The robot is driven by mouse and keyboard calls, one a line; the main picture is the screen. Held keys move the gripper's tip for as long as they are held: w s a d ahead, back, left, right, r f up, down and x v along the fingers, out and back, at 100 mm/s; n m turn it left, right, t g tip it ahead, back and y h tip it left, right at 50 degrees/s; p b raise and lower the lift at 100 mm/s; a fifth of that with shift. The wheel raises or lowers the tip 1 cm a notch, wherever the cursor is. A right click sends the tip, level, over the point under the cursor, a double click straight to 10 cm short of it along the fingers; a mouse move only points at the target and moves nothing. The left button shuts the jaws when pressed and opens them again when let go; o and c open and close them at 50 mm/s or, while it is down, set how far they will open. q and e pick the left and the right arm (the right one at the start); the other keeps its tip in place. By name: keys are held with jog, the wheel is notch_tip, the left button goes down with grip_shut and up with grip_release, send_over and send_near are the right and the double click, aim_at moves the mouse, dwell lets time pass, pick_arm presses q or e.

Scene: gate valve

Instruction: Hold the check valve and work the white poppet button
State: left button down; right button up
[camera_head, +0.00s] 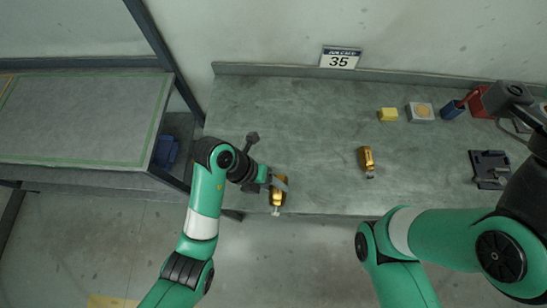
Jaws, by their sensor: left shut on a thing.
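A brass check valve (278,197) is at the front edge of the grey workbench, with a white poppet button (276,211) at its near end, pointing toward the front. My left gripper (278,184) is shut on this valve from above, and its fingers hide part of the body. I cannot tell whether the valve touches the bench. A second brass valve (367,160) lies on the bench to the right, apart from both arms. My right arm runs to the right edge of the view, and its fingertips do not show.
A yellow block (388,114), a grey block with a tan top (421,111), a blue cylinder (453,109) and a red object (479,103) stand at the back right. A dark fixture (490,168) sits at the right. The middle of the bench (310,120) is clear.

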pick_arm(q)
jog(key=shift+f+b, duration=2.1)
jog(key=shift+f, duration=2.45)
pick_arm(e)
jog(key=shift+f, duration=2.1)
grip_shut()
dwell(0.6)
